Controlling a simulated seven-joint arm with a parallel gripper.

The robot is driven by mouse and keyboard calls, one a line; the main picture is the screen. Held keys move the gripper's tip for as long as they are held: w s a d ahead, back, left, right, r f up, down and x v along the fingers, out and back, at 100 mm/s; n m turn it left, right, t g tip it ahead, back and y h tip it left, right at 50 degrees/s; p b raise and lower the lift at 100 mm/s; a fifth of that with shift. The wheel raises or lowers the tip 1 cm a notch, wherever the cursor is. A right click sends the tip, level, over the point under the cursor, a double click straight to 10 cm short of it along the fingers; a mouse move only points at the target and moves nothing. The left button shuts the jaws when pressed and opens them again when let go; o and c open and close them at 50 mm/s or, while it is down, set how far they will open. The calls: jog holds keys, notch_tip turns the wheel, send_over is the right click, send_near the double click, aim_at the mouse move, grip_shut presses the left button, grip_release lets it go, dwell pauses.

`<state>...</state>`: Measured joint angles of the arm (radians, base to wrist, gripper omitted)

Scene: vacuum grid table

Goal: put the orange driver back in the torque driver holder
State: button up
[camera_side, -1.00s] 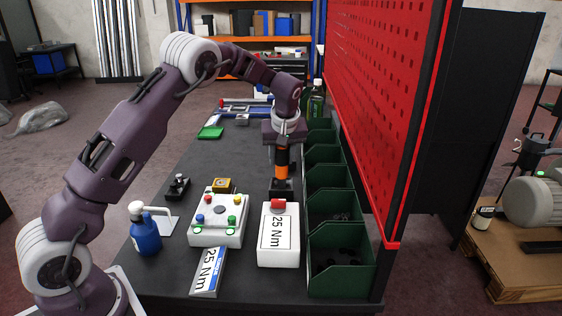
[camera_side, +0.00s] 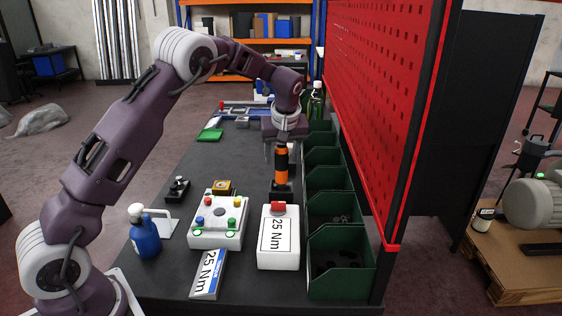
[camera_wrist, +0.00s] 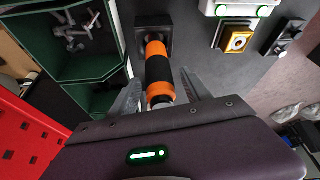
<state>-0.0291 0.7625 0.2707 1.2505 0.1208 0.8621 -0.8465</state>
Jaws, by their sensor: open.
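The orange and black driver (camera_side: 281,167) stands upright in the small black torque driver holder (camera_side: 281,191), behind the white box with the 25 Nm label. In the wrist view the driver (camera_wrist: 158,72) rises from the square holder (camera_wrist: 154,22) towards the camera. My gripper (camera_side: 281,148) is above and around the driver's top end. In the wrist view its fingers (camera_wrist: 160,92) are spread on both sides of the driver, with a gap to it. The driver's lower tip is hidden inside the holder.
Green bins (camera_side: 340,255) line the right side, beneath the red pegboard (camera_side: 375,100). The white 25 Nm box (camera_side: 279,240) and a button box (camera_side: 218,220) stand in front. A blue bottle (camera_side: 145,235) is at left. The table's left middle is mostly clear.

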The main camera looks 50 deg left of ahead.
jog(key=v, duration=0.9)
jog(key=shift+d+r, duration=0.1)
jog(key=shift+r, duration=0.1)
jog(key=s+d+r+m+t+h, duration=0.1)
jog(key=s+d+r+m, duration=0.2)
jog(key=s, duration=0.5)
jog(key=s+d+r+m+t+h, duration=0.1)
jog(key=s+d+r+m+h, duration=0.1)
jog(key=s+d+r, duration=0.35)
jog(key=s+d+f+m, duration=0.2)
jog(key=s+m, duration=0.1)
jog(key=s, duration=0.8)
jog(key=s+d+f+m+t, duration=0.1)
jog(key=s+d+f+m, duration=0.1)
jog(key=s, duration=1)
jog(key=shift+s+d+f+m+h, duration=0.15)
jog(key=shift+d+f+m+h, duration=0.2)
jog(key=shift+f+m, duration=0.3)
jog(key=shift+a, duration=0.15)
